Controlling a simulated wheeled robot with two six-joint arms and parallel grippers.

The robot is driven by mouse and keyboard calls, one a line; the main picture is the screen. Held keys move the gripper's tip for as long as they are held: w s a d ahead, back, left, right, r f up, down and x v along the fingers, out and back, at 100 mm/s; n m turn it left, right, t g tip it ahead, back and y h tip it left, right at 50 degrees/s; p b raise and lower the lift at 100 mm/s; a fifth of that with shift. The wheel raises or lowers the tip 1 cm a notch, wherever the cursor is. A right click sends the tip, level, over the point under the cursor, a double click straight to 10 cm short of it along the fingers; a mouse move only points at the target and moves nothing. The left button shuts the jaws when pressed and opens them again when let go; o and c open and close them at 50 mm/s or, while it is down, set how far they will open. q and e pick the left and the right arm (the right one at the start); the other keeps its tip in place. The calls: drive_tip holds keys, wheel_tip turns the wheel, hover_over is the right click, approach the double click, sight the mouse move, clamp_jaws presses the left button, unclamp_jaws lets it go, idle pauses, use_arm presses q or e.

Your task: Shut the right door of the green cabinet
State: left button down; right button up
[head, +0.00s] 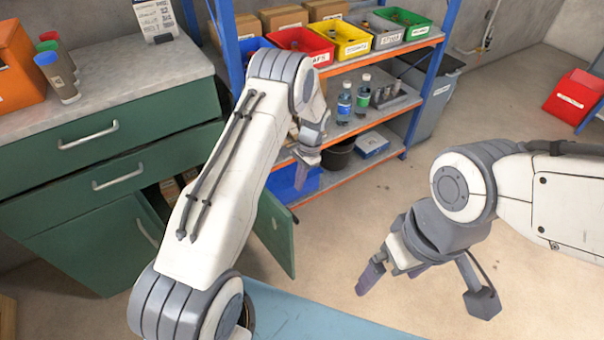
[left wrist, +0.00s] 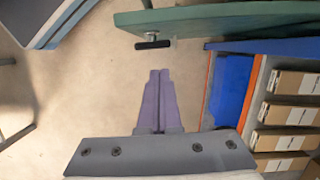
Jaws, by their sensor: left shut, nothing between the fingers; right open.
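The green cabinet (head: 105,200) stands at the left in the head view. Its right door (head: 274,232) stands swung open, partly hidden behind my left arm; brown boxes show in the opening. In the left wrist view the door (left wrist: 230,20) crosses the top, with its dark handle (left wrist: 152,44). My left gripper (head: 301,178) is shut and empty, beyond the door towards the shelf in the head view. Its purple fingers (left wrist: 158,100) point towards the handle and look apart from it. My right gripper (head: 424,290) is open and empty over the floor.
A shelf rack (head: 372,125) with blue posts, bins and bottles stands close right of the cabinet. A blue bin (head: 290,185) sits on its bottom level. The cabinet's left door (head: 95,245) and drawers are shut. Floor (head: 350,215) is clear at right.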

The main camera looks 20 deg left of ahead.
use_arm(q)
drive_tip(key=s+a+f, duration=0.1)
drive_tip(key=f, duration=0.1)
drive_tip(key=s+a+f, duration=0.1)
drive_tip(key=s, duration=0.1)
drive_tip(key=shift+s+a+f, duration=0.1)
drive_tip(key=shift+s+f, duration=0.2)
drive_tip(key=shift+f, duration=0.1)
drive_tip(key=shift+s+a, duration=0.2)
drive_tip(key=shift+s, duration=0.15)
drive_tip(key=shift+s, duration=0.1)
